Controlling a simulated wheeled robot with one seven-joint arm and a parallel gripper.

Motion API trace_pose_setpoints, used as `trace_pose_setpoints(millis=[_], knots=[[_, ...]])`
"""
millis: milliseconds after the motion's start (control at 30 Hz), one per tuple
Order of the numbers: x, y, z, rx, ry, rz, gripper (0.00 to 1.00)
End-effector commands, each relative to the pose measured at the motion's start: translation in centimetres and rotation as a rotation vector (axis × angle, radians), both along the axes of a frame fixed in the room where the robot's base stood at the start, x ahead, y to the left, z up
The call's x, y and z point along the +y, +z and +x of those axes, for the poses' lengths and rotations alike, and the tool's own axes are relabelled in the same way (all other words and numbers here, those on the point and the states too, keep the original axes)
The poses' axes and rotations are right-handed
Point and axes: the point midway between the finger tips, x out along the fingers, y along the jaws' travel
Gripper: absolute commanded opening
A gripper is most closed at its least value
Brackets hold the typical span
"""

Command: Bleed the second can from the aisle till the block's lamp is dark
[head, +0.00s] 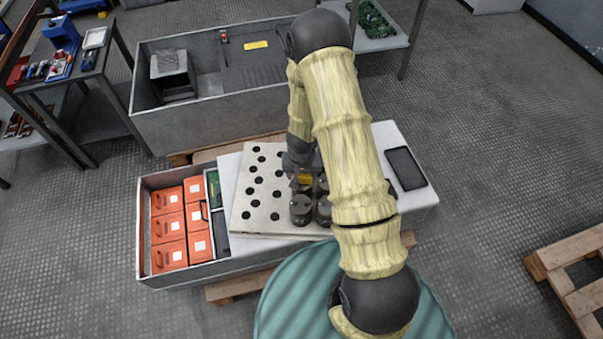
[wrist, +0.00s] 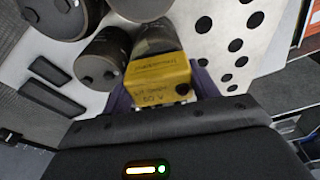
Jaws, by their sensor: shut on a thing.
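My gripper (wrist: 163,88) is shut on a yellow block (wrist: 160,72) with dark lettering, one finger on each side. The block also shows small in the head view (head: 306,179), under my wrist. A small round spot on its near face looks dark; I cannot tell for certain that it is the lamp. Just beyond the block is a dark can (wrist: 157,37), partly hidden by it; I cannot tell whether they touch. Another can (wrist: 103,58) stands to its left, with larger ones behind. In the head view the cans (head: 300,208) are partly hidden by my arm.
A pale plate with round holes (head: 246,222) lies left of the cans. A crate (head: 143,235) of orange boxes (head: 167,228) stands further left. A black tablet-like slab (head: 406,168) lies to the right. A grey trough (head: 170,125) is behind, and a pallet (head: 570,275) at right.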

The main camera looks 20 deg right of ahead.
Motion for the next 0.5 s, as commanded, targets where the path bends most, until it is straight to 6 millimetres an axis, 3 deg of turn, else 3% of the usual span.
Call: trace_pose_setpoints(millis=[267,300,400,500], knots=[[-0.01,-0.08,0.02,-0.001,0.0,0.0,0.29],[-0.01,-0.08,0.02,-0.001,0.0,0.0,0.64],[-0.01,-0.08,0.02,0.0,0.0,0.0,0.83],[0.0,-0.08,0.01,0.0,0.0,0.0,0.85]])
